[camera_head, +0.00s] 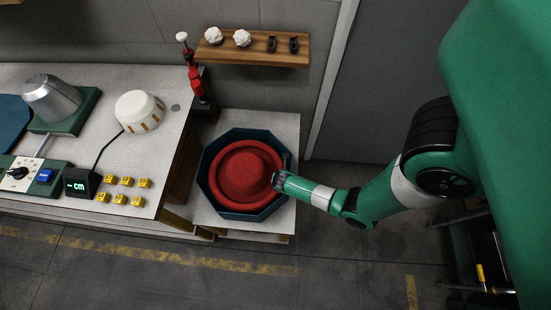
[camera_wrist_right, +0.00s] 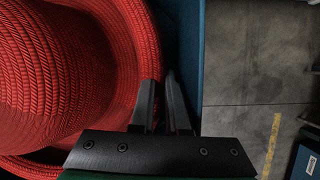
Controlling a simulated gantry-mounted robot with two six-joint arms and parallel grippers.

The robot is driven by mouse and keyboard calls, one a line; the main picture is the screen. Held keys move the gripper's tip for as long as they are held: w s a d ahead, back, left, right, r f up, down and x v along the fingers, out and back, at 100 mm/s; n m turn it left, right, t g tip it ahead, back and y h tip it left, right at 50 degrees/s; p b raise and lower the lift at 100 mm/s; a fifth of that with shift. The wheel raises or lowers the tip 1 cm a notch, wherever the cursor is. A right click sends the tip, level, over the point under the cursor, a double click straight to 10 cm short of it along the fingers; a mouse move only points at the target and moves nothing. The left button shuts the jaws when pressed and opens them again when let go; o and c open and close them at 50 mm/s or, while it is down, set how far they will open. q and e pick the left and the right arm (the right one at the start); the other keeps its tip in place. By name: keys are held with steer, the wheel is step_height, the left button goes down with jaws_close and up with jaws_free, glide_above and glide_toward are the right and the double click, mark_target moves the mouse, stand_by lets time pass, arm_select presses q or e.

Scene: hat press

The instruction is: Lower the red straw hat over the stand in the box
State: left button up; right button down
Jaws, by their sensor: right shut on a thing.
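The red straw hat (camera_head: 245,172) sits crown up inside the opening of the dark blue octagonal box (camera_head: 203,176) in the head view. The hat's brim lies within the box walls all round. The stand is hidden, probably under the hat. My right gripper (camera_head: 281,178) is at the right side of the box and shut on the hat's right brim edge. In the right wrist view the gripper (camera_wrist_right: 162,95) has its fingers at the brim of the hat (camera_wrist_right: 70,70), close beside the blue box wall (camera_wrist_right: 190,50). My left gripper is not in view.
The box stands on a low pale table (camera_head: 285,125). At left, a higher bench (camera_head: 60,75) holds a white round block (camera_head: 139,110), a metal form (camera_head: 50,98), a display (camera_head: 80,182) and several yellow tiles. A wooden shelf (camera_head: 255,48) hangs behind. Floor lies open at the front.

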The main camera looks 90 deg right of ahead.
steer(key=shift+s+f, duration=0.15)
steer(key=shift+f, duration=0.55)
stand_by(0.5)
steer(key=c, duration=0.8)
jaws_free()
steer(key=shift+c, duration=0.2)
steer(key=p+v, duration=0.5)
steer(key=v, duration=0.7)
steer(key=shift+p, duration=0.35)
